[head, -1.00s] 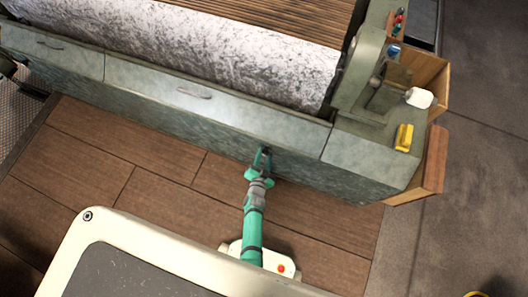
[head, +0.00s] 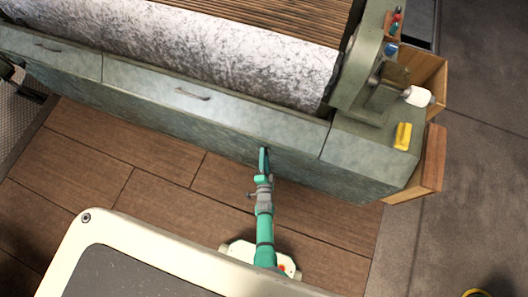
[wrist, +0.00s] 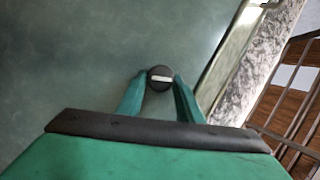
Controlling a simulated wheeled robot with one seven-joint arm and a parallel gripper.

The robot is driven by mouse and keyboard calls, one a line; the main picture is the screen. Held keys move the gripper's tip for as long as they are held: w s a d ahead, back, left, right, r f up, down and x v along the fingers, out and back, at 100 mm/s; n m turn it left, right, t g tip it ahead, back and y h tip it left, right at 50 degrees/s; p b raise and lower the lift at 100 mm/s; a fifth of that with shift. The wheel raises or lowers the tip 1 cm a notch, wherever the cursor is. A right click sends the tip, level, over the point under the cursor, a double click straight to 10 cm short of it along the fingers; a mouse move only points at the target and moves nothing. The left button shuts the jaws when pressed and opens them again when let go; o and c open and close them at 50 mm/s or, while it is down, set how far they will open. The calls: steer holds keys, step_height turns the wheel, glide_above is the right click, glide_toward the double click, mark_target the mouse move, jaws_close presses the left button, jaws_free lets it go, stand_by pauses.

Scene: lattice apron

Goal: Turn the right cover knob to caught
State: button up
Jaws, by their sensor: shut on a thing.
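The cover knob (wrist: 160,78) is a round black knob with a pale bar across its face, on the green front panel (wrist: 70,70) in the wrist view. The bar lies nearly level in that view. My gripper (wrist: 160,88) has its two green fingers on either side of the knob and is shut on it. In the head view my gripper (head: 264,160) meets the front panel below the cover's right part, and it hides the knob there.
A white mottled roll (head: 230,50) lies behind the cover (head: 210,98). A yellow block (head: 403,136) and a white roller end (head: 418,97) are at the right. Plank floor (head: 150,190) lies in front.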

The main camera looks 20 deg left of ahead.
steer(key=shift+d+f+m+t+y, duration=0.15)
steer(key=shift+m+t+y, duration=0.15)
steer(key=shift+m, duration=0.6)
steer(key=shift+a+f+m+t+y, duration=0.1)
steer(key=shift+m+t+y, duration=0.15)
steer(key=shift+m, duration=0.65)
steer(key=o, duration=1)
steer(key=shift+o, duration=0.2)
steer(key=v, duration=1.1)
